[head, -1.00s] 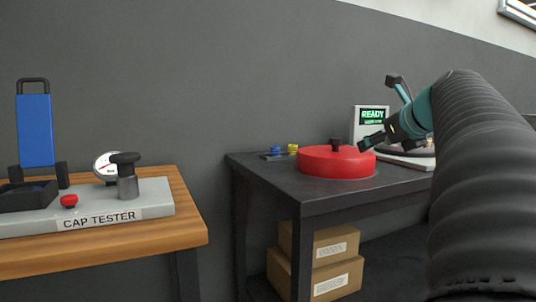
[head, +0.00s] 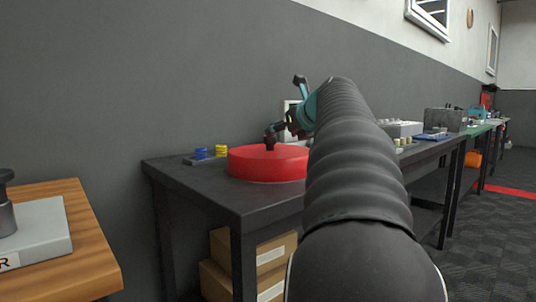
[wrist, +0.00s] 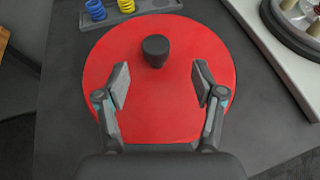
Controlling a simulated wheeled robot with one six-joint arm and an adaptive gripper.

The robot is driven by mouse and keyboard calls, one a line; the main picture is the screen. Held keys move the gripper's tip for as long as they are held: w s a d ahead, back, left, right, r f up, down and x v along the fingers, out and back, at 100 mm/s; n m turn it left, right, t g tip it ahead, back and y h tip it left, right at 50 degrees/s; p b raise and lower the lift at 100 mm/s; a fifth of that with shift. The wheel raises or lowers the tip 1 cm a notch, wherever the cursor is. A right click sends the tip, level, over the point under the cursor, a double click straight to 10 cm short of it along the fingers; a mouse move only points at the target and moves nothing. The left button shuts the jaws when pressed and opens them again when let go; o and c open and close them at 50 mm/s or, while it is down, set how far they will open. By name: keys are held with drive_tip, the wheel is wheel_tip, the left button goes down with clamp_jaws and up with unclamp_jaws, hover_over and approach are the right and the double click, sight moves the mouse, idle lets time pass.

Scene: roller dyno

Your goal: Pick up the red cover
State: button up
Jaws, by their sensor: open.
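The red cover (head: 262,166) is a round red disc with a dark knob on top. It lies on the dark table (head: 240,203), near its left end. The wrist view shows the cover (wrist: 160,100) from above, with its knob (wrist: 156,50) upright near the far side. My gripper (wrist: 161,82) is open and empty above the cover. Its two fingers are apart, and the knob stands just beyond the fingertips, roughly between their lines. In the head view my gripper (head: 276,130) is at the knob, and my arm hides the cover's right part.
A grey tray with blue (wrist: 95,9) and yellow (wrist: 126,5) coils lies beyond the cover. A round fixture (wrist: 300,22) stands at the right. Cardboard boxes (head: 255,262) sit under the table. A wooden bench (head: 85,245) is at the left, past a gap.

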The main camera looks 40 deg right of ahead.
sight(273, 138)
drive_tip(key=shift+x, duration=1.15)
drive_tip(key=x, duration=0.4)
drive_tip(key=shift+w+a+f+b, duration=0.15)
drive_tip(key=shift+a+f+b, duration=0.1)
drive_tip(key=shift+b, duration=0.15)
drive_tip(key=shift+w+f, duration=0.15)
drive_tip(key=shift+w, duration=0.25)
clamp_jaws()
